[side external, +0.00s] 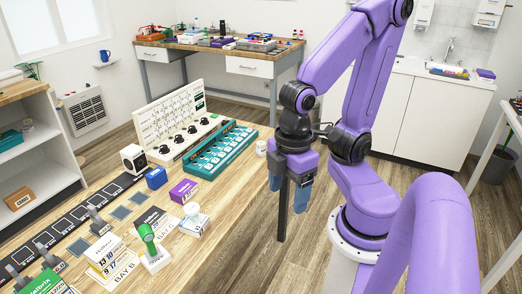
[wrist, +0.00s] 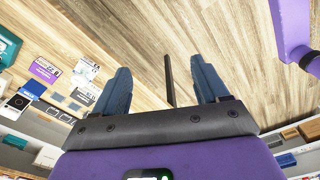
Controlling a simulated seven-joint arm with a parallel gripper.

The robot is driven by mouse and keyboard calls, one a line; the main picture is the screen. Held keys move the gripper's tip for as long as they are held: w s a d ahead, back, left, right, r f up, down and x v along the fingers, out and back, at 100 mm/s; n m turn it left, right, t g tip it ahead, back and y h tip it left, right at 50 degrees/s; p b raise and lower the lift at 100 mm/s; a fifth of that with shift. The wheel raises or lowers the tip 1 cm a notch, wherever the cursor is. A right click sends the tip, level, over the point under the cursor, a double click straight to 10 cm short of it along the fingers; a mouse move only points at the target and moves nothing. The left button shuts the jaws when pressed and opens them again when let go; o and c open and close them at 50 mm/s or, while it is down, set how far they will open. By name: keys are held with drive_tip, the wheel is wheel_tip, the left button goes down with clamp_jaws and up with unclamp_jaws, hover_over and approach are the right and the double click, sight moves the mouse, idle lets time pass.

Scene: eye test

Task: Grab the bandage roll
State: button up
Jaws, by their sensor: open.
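I cannot identify the bandage roll for certain. A small white round item (side external: 261,148) stands at the bench's far right edge, beside the teal tray; it may be the roll. Another small white round item (side external: 191,210) sits at the small white box near the bay cards; it is too small to tell what it is. My gripper (side external: 288,198) hangs beyond the bench's right edge, its blue fingers pointing down. The wrist view shows the gripper (wrist: 160,66) with its fingers apart and nothing held. I make out no roll in that view.
The wooden bench (side external: 234,183) holds a teal tray (side external: 220,151), a white panel (side external: 172,127), a purple box (side external: 183,191), a blue box (side external: 156,178) and a green-headed tool (side external: 148,240). A dark upright post (side external: 283,222) appears between my fingers in both views. The floor right of the bench is open.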

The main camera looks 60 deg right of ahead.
drive_tip(key=w+f+m+t+y, duration=0.15)
drive_tip(key=w+f+m, duration=0.3)
drive_tip(key=w, duration=0.55)
drive_tip(key=w+f+m+t, duration=0.3)
drive_tip(key=w+f+m, duration=0.15)
drive_tip(key=w, duration=0.55)
drive_tip(key=w+d+f+m+t+h, duration=0.1)
drive_tip(key=w+d+f+m+t, duration=0.2)
drive_tip(key=d, duration=0.4)
drive_tip(key=w+d+f+m+h, duration=0.1)
drive_tip(key=w+d+f+m, duration=0.1)
drive_tip(key=w+d, duration=0.35)
drive_tip(key=m+t+h, duration=0.2)
drive_tip(key=m+h, duration=0.6)
drive_tip(key=h, duration=0.2)
approach(262, 145)
drive_tip(key=shift+g, duration=0.25)
drive_tip(key=x, duration=0.4)
drive_tip(key=r+x, duration=0.1)
drive_tip(key=x, duration=0.1)
drive_tip(key=shift+w+d+f, duration=0.1)
drive_tip(key=shift+w+d, duration=0.05)
drive_tip(key=shift+w, duration=0.45)
drive_tip(key=shift+s+f+x, duration=0.15)
drive_tip(key=shift+f+x, duration=0.05)
drive_tip(key=shift+x, duration=0.8)
drive_tip(key=shift+s+f+x, duration=0.15)
drive_tip(key=shift+x, duration=1.6)
drive_tip(key=shift+c, duration=0.4)
